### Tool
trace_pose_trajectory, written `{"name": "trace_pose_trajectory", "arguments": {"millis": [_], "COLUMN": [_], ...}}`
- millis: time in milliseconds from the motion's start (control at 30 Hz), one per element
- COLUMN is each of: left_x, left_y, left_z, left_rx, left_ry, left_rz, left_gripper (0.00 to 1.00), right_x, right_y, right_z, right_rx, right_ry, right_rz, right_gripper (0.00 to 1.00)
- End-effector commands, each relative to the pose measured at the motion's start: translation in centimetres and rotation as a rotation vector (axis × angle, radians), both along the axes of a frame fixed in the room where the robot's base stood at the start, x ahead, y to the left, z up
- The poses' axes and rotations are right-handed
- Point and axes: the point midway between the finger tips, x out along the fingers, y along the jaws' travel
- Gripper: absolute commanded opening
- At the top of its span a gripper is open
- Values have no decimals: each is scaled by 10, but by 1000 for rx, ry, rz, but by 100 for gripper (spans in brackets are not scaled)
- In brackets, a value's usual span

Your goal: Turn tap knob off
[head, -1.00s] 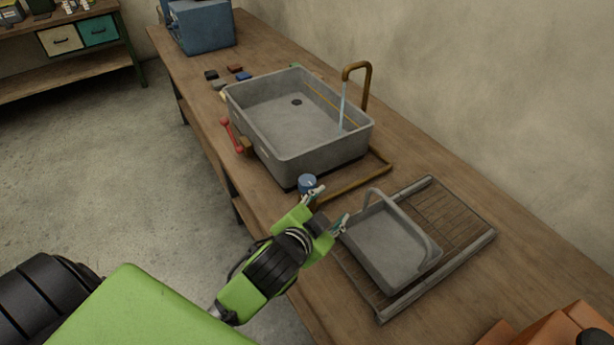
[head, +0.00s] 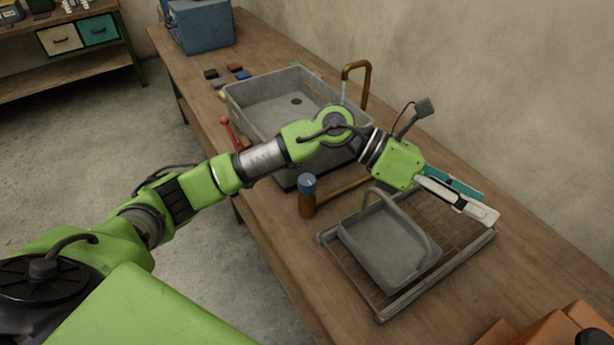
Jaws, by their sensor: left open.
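A blue round knob (head: 307,183) sits on top of a short brass post (head: 306,205) just in front of the sink. A brass pipe runs from there toward the curved brass spout (head: 357,70) behind the sink. A thin stream of water (head: 343,91) falls from the spout into the grey sink (head: 262,95); its lower end is hidden by my arm. My left gripper (head: 482,204) is open and empty, right of the knob and apart from it, over the far right of the drying rack. My right gripper is not in view.
A grey basket with a handle (head: 385,250) stands on the metal rack (head: 459,252). A red lever (head: 226,128) is on the sink's left side. Small coloured blocks (head: 235,69) and a blue box (head: 202,27) lie farther back.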

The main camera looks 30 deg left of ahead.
Motion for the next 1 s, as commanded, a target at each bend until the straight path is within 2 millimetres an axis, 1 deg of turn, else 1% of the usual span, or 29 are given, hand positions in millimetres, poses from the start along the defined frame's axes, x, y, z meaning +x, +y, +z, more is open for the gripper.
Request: {"name": "trace_pose_trajectory", "arguments": {"millis": [33, 67, 100, 167, 200, 233, 267, 300, 333, 367, 400, 500, 533, 600, 633, 700, 767, 867, 1000], "left_x": [8, 12, 18, 28, 35, 41, 46, 53, 56, 60, 63, 67, 67, 66, 66, 65, 64, 65, 65], "left_y": [17, 28, 46, 77, 101, 121, 141, 169, 190, 209, 235, 286, 298, 318, 324, 333, 335, 335, 336], "left_z": [-15, -25, -37, -53, -61, -65, -68, -70, -70, -69, -66, -54, -51, -45, -43, -41, -43, -53, -78], "left_rx": [123, 199, 303, 459, 563, 641, 717, 815, 886, 951, 1031, 1188, 1222, 1282, 1301, 1326, 1333, 1333, 1332], "left_ry": [-50, -74, -102, -135, -150, -156, -161, -162, -159, -152, -142, -106, -94, -73, -66, -56, -50, -49, -47], "left_rz": [-25, -41, -61, -83, -93, -98, -103, -104, -104, -101, -98, -84, -79, -71, -70, -67, -67, -69, -71], "left_gripper": [49, 49, 49, 49, 49, 49, 49, 49, 49, 49, 49, 49, 49, 49, 49, 49, 49, 49, 49], "right_x": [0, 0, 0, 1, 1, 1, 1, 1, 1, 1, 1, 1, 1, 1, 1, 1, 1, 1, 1], "right_y": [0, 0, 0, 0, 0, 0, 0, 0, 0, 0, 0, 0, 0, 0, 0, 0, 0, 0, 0], "right_z": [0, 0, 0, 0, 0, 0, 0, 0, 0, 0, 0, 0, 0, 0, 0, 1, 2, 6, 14], "right_rx": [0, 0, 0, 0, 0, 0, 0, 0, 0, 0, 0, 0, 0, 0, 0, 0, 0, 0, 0], "right_ry": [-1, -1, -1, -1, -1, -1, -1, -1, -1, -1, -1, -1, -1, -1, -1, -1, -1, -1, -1], "right_rz": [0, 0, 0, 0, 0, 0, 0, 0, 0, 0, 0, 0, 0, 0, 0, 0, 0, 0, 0], "right_gripper": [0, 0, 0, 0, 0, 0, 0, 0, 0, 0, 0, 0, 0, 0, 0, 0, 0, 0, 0]}}
